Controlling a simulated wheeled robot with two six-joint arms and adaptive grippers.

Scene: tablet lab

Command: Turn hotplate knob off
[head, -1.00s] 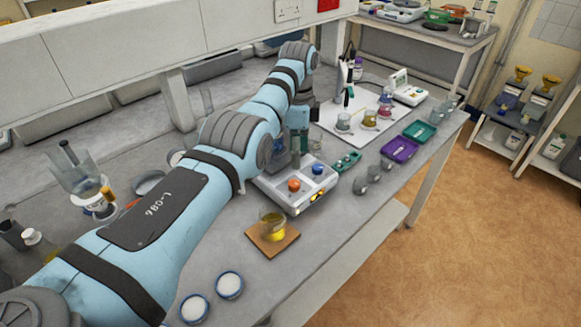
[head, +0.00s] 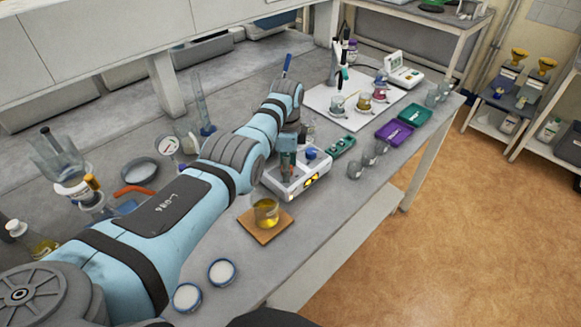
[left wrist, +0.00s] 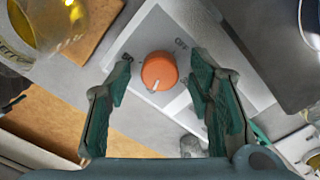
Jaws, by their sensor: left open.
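The white hotplate (head: 279,187) stands on the bench in the head view, with a blue knob (head: 310,153) on its right. My left gripper (head: 288,170) is over its left side, pointing down, and hides the orange knob there. In the left wrist view the orange knob (left wrist: 160,70) sits between the two open, green-padded fingers of my left gripper (left wrist: 160,85), apart from both. Its white pointer mark faces the bottom of the picture. An OFF label shows on the panel (left wrist: 158,33), up and right of the knob. My right gripper is not in view.
A beaker of yellow liquid (head: 265,212) stands on a cork mat (head: 275,235) just in front of the hotplate. A green rack (head: 342,146) and small glassware are to its right. Two white-filled dishes (head: 221,272) lie near the front edge.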

